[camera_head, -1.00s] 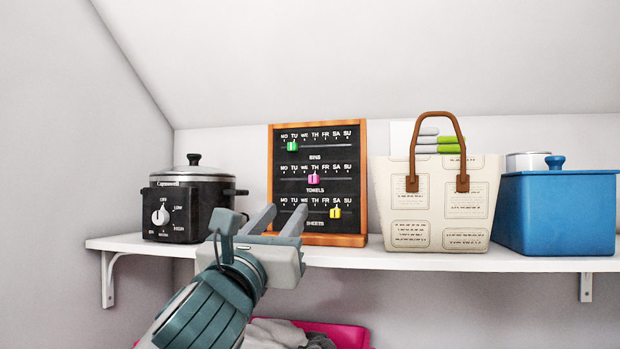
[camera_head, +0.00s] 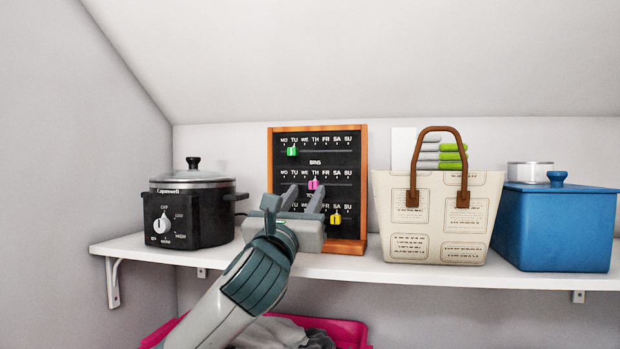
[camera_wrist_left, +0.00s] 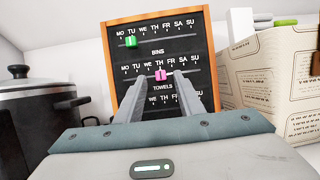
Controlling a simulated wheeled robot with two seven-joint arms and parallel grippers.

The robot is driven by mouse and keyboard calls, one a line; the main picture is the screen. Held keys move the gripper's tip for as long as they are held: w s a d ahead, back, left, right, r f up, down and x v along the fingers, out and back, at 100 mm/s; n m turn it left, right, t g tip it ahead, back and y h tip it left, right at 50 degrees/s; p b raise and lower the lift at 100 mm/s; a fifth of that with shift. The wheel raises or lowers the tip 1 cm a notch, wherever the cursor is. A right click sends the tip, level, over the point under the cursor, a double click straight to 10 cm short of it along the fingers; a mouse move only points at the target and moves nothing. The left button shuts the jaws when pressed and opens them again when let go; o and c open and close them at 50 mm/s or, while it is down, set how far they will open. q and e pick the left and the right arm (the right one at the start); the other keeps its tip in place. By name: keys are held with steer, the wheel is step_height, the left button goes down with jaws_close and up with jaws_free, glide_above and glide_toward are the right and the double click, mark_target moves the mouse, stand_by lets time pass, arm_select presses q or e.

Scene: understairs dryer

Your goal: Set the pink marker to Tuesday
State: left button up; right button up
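A black day board (camera_head: 346,222) with an orange wooden frame stands on the shelf. The pink marker (camera_head: 313,184) sits on the middle slider, labelled TOWELS, at TH. The green marker (camera_head: 292,151) on the top row, BINS, is at TU. The yellow marker (camera_head: 336,218) on the bottom row is near FR or SA. My left gripper (camera_head: 304,191) is open and empty in front of the board, its fingers pointing at the middle row. In the left wrist view the pink marker (camera_wrist_left: 160,75) shows between the fingertips; contact cannot be told. My right gripper is out of view.
A black slow cooker (camera_head: 190,207) stands left of the board. A cream tote bag (camera_head: 437,217) with brown handles stands close to its right, then a blue lidded box (camera_head: 555,225). A pink basket (camera_head: 352,333) is below the white shelf (camera_head: 400,272). The ceiling slopes above.

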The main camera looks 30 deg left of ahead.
mark_target(312, 183)
arm_select(q)
steer(key=shift+p+x, duration=0.65)
steer(key=shift+x, duration=1.5)
steer(key=shift+a, duration=0.1)
jaws_close()
